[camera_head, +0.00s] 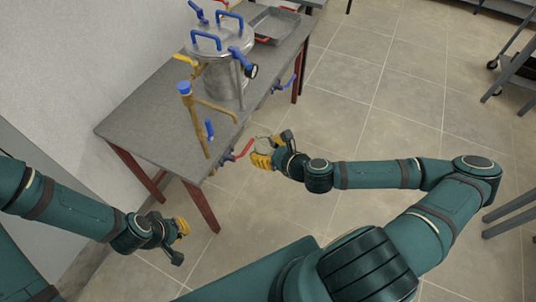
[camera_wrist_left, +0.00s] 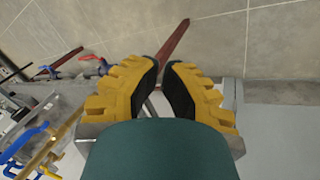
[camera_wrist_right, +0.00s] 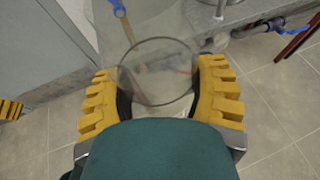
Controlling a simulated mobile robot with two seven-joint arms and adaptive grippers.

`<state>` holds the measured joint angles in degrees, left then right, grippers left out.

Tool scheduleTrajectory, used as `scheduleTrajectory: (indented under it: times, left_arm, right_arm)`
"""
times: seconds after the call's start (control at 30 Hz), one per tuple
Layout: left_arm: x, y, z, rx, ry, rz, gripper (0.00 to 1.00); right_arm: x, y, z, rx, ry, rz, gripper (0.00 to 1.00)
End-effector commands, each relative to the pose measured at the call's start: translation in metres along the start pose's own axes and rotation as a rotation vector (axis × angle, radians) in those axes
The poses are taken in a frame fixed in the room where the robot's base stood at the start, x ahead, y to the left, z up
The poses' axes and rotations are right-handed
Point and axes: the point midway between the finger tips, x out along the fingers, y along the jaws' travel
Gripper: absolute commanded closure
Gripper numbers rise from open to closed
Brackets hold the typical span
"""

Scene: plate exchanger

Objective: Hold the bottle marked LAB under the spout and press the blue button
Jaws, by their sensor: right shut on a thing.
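A clear round bottle (camera_wrist_right: 156,75) sits between the fingers of my right gripper (camera_wrist_right: 157,98); no LAB mark can be read. In the head view my right gripper (camera_head: 263,158) holds the bottle just off the table's front edge, right of a red-levered valve (camera_head: 243,150). Which outlet is the spout, and whether the bottle is under it, I cannot tell. A round blue cap (camera_head: 184,88), perhaps the button, tops the brass upright pipe. My left gripper (camera_head: 183,228) is empty, low in front of the table, its fingers close together with a narrow gap in the left wrist view (camera_wrist_left: 162,75).
A steel vessel (camera_head: 222,72) with blue handles and a gauge stands on the grey table (camera_head: 150,115), with a metal tray (camera_head: 275,22) behind it. Brass pipes and blue levers (camera_head: 209,129) crowd the table's front edge. The floor to the right is mostly clear.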

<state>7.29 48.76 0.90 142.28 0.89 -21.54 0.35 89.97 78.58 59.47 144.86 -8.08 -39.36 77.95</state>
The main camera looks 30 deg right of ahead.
Motion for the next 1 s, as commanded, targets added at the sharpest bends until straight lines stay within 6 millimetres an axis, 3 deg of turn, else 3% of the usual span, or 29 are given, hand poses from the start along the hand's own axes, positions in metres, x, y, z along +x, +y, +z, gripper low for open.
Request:
scheduleTrajectory:
  times: [0.1, 0.27, 0.57, 1.0]
  left_arm:
    - [-0.003, 0.001, -0.001, -0.001, 0.003, 0.000, 1.00]
    - [-0.001, 0.000, -0.001, -0.001, 0.003, 0.000, 1.00]
    - [0.021, -0.008, 0.009, 0.005, -0.018, 0.002, 1.00]
    - [0.031, -0.012, 0.015, 0.009, -0.031, 0.003, 1.00]
  right_arm:
    - [-0.017, 0.004, -0.006, -0.019, 0.011, 0.060, 0.75]
    - [-0.022, 0.009, -0.009, -0.028, 0.014, 0.099, 0.75]
    - [0.002, 0.017, -0.003, -0.031, 0.012, 0.103, 0.75]
    - [0.043, 0.031, 0.017, -0.029, 0.012, 0.101, 0.75]
